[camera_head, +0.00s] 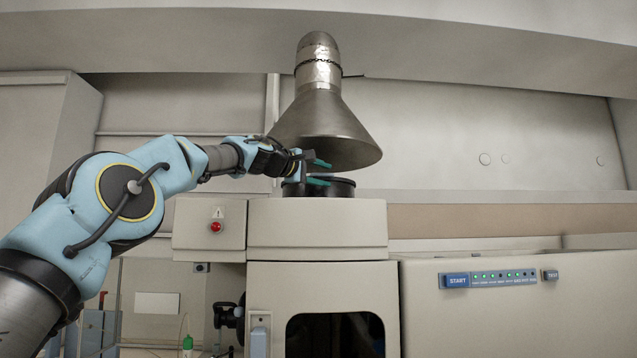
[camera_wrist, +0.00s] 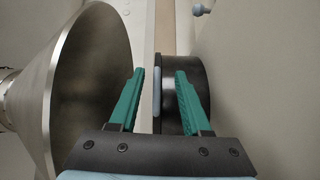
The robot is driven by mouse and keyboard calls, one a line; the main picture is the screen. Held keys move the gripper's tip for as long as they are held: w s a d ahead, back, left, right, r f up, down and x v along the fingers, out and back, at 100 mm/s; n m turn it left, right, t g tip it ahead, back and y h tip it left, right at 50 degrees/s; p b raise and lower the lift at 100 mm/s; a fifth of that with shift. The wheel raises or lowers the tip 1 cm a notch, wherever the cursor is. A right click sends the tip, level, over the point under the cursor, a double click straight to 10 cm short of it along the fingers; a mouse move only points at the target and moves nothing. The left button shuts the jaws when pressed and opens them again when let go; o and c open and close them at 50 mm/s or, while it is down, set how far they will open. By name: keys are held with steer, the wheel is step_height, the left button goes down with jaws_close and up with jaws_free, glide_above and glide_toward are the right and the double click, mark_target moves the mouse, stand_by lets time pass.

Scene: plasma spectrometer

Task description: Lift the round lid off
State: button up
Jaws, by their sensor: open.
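The round lid is the thin dark disc (camera_wrist: 157,60) on top of a short black cylinder (camera_wrist: 190,50) in the wrist view. A pale blue strip shows on the lid's near edge. In the head view the lid (camera_head: 343,181) is seen almost edge-on, on the black cylinder atop the beige machine. My gripper (camera_head: 322,171) is at the lid's left side, with one teal finger above the other. In the wrist view my gripper (camera_wrist: 160,73) is open, with the lid's edge between its two fingers. Contact between fingers and lid cannot be told.
A metal cone hood (camera_head: 325,120) hangs close above the lid and my gripper; it fills the left of the wrist view. A beige box with a red button (camera_head: 215,227) sits at left. A control panel (camera_head: 498,279) is on the lower right housing.

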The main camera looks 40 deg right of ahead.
mark_target(333, 175)
steer(key=d+p, duration=0.1)
steer(key=d+r+p, duration=0.1)
steer(key=d+p, duration=0.1)
steer(key=shift+w, duration=0.15)
steer(key=shift+d+f, duration=0.35)
steer(key=shift+d, duration=0.25)
jaws_close()
stand_by(0.9)
